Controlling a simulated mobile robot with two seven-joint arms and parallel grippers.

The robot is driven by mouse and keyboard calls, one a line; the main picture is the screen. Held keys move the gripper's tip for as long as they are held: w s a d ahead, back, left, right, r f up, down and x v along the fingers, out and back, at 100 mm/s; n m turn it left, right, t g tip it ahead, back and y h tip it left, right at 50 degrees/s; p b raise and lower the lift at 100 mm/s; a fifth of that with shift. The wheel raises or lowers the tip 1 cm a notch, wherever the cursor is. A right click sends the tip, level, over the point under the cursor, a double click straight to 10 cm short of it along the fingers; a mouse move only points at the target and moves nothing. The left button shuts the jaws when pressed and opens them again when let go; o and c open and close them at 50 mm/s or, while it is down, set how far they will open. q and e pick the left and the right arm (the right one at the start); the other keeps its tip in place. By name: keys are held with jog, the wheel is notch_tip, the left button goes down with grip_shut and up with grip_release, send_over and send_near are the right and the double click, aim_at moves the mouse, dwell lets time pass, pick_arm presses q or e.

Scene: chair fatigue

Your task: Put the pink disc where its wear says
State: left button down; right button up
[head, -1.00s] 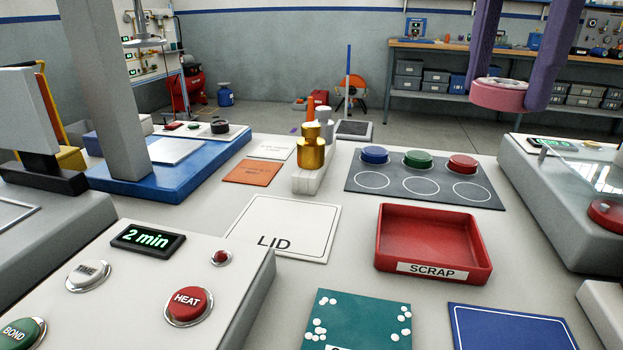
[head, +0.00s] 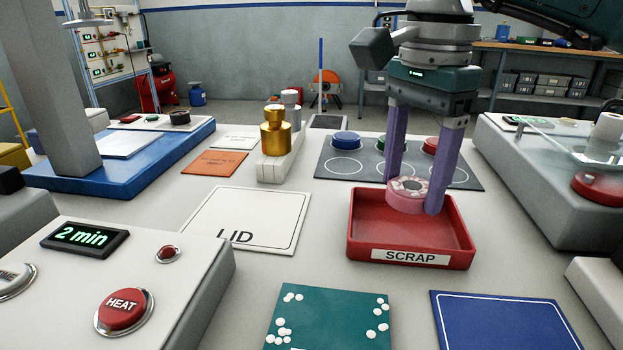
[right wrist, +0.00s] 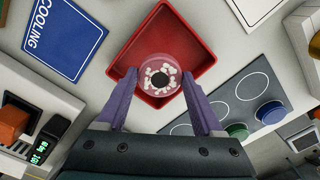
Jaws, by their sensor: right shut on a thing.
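The pink disc (head: 405,205) is held between the two purple fingers of my right gripper (head: 412,196), which is shut on it. It is over the red SCRAP tray (head: 363,246), near its back side; I cannot tell how far above the tray floor. In the right wrist view the disc (right wrist: 148,88) shows a dark centre with white and reddish speckles around it, inside the tray's outline (right wrist: 172,24). My left gripper is not in view.
A white LID mat (head: 245,218) lies left of the tray. A teal mat with white dots (head: 330,318) and a blue mat (head: 500,325) lie in front. A grey pad (head: 345,170) with blue, green and red buttons is behind. A HEAT button box (head: 190,275) stands front left.

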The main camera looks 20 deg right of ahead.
aim_at(412, 186)
notch_tip(412, 186, down, 4)
jog(key=shift+f, duration=0.1)
jog(key=shift+b, duration=0.3)
jog(key=shift+f, duration=0.2)
jog(key=o, duration=1.5)
jog(key=shift+o, duration=0.2)
jog(key=shift+r, duration=0.1)
